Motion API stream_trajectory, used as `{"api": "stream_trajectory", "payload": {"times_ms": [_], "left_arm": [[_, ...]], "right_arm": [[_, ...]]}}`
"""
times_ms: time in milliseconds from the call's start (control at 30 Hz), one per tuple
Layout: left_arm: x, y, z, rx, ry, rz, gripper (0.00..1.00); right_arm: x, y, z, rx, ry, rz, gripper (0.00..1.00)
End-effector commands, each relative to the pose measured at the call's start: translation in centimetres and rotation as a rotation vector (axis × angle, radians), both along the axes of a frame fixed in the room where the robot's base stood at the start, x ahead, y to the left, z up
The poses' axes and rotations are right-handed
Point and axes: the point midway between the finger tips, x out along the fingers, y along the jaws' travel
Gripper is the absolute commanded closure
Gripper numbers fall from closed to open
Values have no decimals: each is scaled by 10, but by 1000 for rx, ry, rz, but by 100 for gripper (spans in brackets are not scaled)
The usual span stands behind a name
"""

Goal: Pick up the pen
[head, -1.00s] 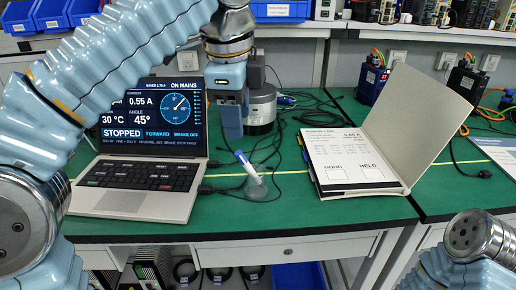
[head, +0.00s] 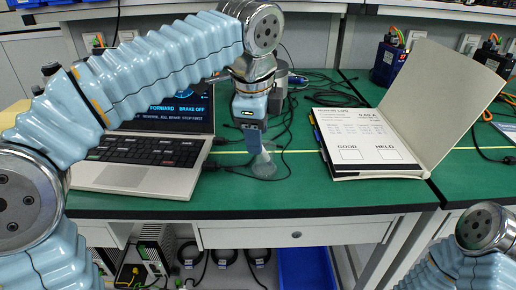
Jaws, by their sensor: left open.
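The clear cup (head: 263,168) that held the pen stands on the green bench, right of the laptop. The pen cannot be made out now; my left gripper covers the place where it leaned. My left gripper (head: 252,148) points down just above the cup, its jaws open. It hides the cup's upper part, and I cannot tell whether the pen is between its fingers. My right gripper is out of view; only part of my right arm shows at the lower right.
An open laptop (head: 150,178) is left of the cup, partly behind my left arm. An open binder (head: 445,100) with a printed sheet (head: 365,140) stands at right. Black cables (head: 305,92) run behind the cup. Green bench (head: 300,188) is bare near the front edge.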

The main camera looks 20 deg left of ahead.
Motion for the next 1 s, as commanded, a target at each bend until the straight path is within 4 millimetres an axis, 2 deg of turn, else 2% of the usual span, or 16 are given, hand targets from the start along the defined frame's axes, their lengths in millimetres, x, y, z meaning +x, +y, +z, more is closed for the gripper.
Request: {"api": "stream_trajectory", "payload": {"times_ms": [100,300,367,600,633,1000], "left_arm": [[2,1,-10,0,0,1,54],[2,0,-10,-1,0,1,54],[2,0,-10,-1,0,0,62],[2,0,-9,-1,0,0,98],[2,0,-9,-1,0,0,100],[2,0,-5,-2,-2,0,100]], "right_arm": [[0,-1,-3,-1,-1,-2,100],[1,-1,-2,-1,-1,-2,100],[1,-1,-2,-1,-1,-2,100],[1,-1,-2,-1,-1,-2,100],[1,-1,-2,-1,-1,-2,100],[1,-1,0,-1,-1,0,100]]}}
